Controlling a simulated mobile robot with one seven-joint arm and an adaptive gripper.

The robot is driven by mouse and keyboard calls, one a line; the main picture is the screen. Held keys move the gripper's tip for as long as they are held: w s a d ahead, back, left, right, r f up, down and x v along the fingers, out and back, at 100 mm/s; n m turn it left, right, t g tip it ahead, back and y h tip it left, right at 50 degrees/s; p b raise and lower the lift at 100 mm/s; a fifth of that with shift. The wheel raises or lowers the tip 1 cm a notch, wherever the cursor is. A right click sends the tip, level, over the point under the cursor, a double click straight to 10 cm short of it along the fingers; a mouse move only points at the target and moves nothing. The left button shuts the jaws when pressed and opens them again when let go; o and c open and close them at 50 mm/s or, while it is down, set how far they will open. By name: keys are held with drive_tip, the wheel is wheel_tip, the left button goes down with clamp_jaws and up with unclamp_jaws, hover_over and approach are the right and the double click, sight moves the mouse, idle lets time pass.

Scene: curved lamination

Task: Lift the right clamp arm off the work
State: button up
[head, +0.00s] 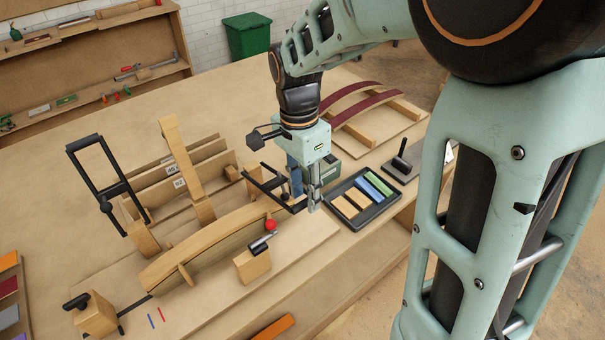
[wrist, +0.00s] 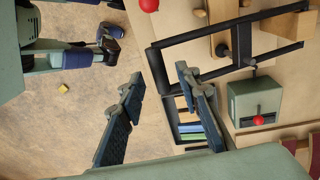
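The right clamp arm (head: 262,186) is a black open frame, lowered over the right end of the curved wooden work (head: 205,243). In the wrist view the clamp arm (wrist: 205,35) crosses the upper middle, and its end bar passes between my fingertips in the picture. My gripper (head: 313,203) points down at the frame's outer end. In the wrist view my gripper (wrist: 160,76) is open, its two dark fingers well apart. I cannot tell whether a finger touches the bar. A red ball knob (head: 271,225) shows beside the work's right end.
The left clamp arm (head: 100,178) stands raised at the left. A dark tray (head: 371,216) with coloured strips lies right of my gripper. A green box (wrist: 254,101) with a red knob is close by. A wooden block with a metal clamp (head: 253,263) stands in front of the work.

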drive_tip(key=shift+f, duration=0.3)
clamp_jaws()
idle(0.3)
